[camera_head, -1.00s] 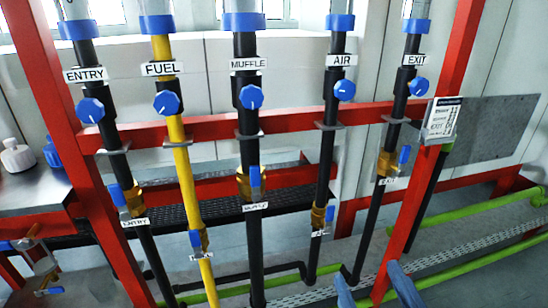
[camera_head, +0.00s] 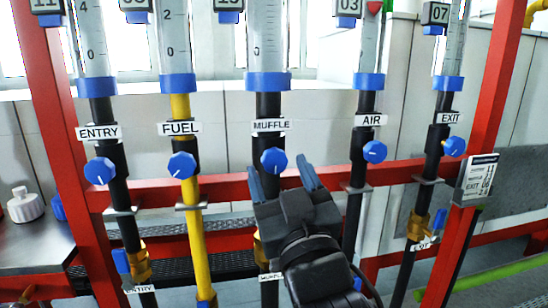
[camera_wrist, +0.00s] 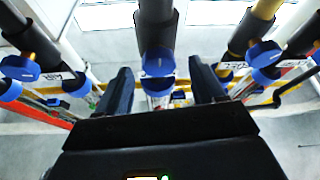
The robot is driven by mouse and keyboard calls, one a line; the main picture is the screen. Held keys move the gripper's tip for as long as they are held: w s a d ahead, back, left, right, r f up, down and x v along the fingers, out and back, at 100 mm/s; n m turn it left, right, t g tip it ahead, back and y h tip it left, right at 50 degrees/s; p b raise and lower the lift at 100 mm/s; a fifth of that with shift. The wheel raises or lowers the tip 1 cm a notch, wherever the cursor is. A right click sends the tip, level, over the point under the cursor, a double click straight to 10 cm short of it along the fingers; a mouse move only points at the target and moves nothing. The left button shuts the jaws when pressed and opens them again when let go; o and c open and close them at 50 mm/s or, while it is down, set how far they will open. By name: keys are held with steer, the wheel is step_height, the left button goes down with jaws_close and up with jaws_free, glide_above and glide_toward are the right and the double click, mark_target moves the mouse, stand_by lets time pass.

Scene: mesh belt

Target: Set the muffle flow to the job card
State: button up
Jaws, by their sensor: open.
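The muffle pipe is black, with a MUFFLE label (camera_head: 271,125) and a round blue muffle knob (camera_head: 273,161) bearing a white pointer mark. Above it stands the clear muffle flow tube (camera_head: 265,40) with a scale; its top is cut off and I cannot make out a float. My gripper (camera_head: 281,175) is open, its fingers rising in front of the pipe around the knob's height. In the wrist view a blue knob (camera_wrist: 158,63) shows between and beyond the spread fingers, with no visible contact. The job card (camera_head: 479,178) hangs on the right red post; its small print is only partly legible.
ENTRY (camera_head: 98,171) and FUEL (camera_head: 182,165) knobs are to the left, AIR (camera_head: 375,152) and EXIT (camera_head: 454,146) knobs to the right. A red crossbar (camera_head: 225,188) runs behind the pipes. Lower valves with blue levers, such as the entry one (camera_head: 122,262), sit below.

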mark_target(276, 163)
steer(key=shift+x, duration=1.6)
steer(key=shift+p, duration=0.3)
steer(key=c, duration=1.1)
